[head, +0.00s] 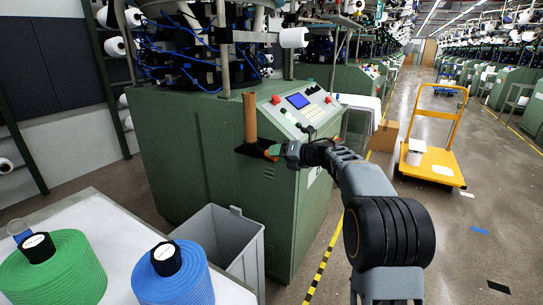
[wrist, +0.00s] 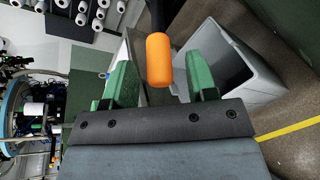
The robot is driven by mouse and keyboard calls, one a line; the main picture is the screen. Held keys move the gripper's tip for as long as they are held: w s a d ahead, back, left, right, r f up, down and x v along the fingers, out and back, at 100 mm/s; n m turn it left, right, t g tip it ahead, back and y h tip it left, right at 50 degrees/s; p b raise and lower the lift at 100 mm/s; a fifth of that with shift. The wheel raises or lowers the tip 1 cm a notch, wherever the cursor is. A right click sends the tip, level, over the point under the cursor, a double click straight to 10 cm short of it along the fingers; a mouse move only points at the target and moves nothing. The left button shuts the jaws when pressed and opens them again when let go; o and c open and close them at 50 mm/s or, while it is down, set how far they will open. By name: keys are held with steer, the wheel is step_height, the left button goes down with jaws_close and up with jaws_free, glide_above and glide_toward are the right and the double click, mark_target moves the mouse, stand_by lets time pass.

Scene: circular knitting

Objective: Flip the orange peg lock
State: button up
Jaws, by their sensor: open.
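The orange peg lock (wrist: 159,60) is a short rounded cylinder on the end of a dark rod in the wrist view. It lies between the two green fingers of my gripper (wrist: 160,72), with a gap on each side. A brown-orange upright cylinder (head: 250,116) stands just left of the gripper, by a dark bracket. My gripper is open.
A grey open bin (head: 225,240) stands below and left of the gripper; it also shows in the wrist view (wrist: 270,90). A white table (head: 95,215) with green (head: 55,270) and blue (head: 175,280) yarn cones is at lower left. A yellow cart (head: 435,165) stands on the right.

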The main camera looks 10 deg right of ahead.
steer(key=v, duration=1)
steer(key=shift+s+d+p, duration=0.15)
steer(key=shift+d+p, duration=0.15)
steer(key=shift+p, duration=0.05)
steer(key=shift+r, duration=0.1)
